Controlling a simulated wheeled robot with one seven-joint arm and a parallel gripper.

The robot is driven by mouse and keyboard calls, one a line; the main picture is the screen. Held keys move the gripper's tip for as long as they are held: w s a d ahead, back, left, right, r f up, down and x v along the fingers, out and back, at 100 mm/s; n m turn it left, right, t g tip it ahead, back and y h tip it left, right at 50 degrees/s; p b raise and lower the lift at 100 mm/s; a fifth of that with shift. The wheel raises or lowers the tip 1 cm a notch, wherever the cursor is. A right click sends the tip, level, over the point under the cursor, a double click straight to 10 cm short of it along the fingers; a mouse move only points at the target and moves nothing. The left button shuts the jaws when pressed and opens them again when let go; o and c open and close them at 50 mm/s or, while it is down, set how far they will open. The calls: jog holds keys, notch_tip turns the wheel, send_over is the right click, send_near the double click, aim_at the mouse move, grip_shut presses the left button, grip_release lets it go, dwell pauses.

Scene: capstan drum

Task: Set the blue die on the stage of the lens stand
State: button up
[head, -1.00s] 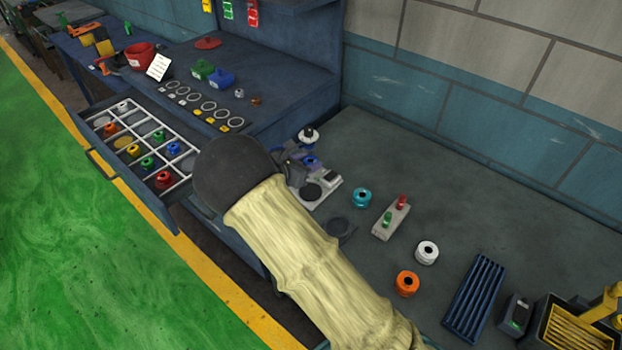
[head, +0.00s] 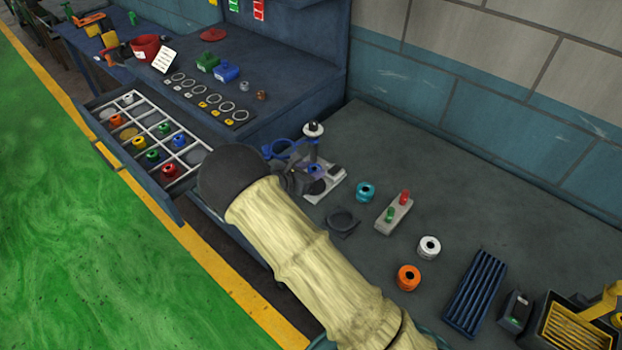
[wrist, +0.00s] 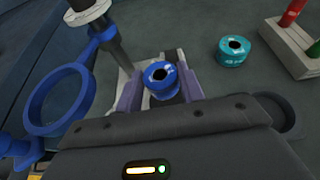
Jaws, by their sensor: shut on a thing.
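My gripper (wrist: 160,88) is shut on the blue die (wrist: 162,79), with one purple-grey finger on each side of it. The die stands upright, its dark hole facing up. In the head view the die (head: 314,170) shows small between the fingers of my gripper (head: 309,174). The lens stand has a pale base (head: 331,184), a dark post (head: 313,148) and a blue lens ring (wrist: 58,100) to the left. A dark round stage (head: 317,187) on the base is partly hidden by my gripper. I cannot tell whether the die touches the stage.
A teal die (head: 365,191) stands right of the stand, near a pale block (head: 395,215) with red and green pegs. A dark ring holder (head: 343,222) lies in front. White (head: 429,247) and orange (head: 408,278) dies stand further right. An open drawer (head: 150,135) is left.

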jog(key=shift+f+p, duration=0.4)
jog(key=shift+f, duration=1.65)
jog(key=shift+f, duration=0.1)
jog(key=o, duration=1.2)
jog(key=shift+c, duration=0.2)
jog(key=shift+s+a, duration=0.1)
jog(key=b+v, duration=0.2)
jog(key=v, duration=1)
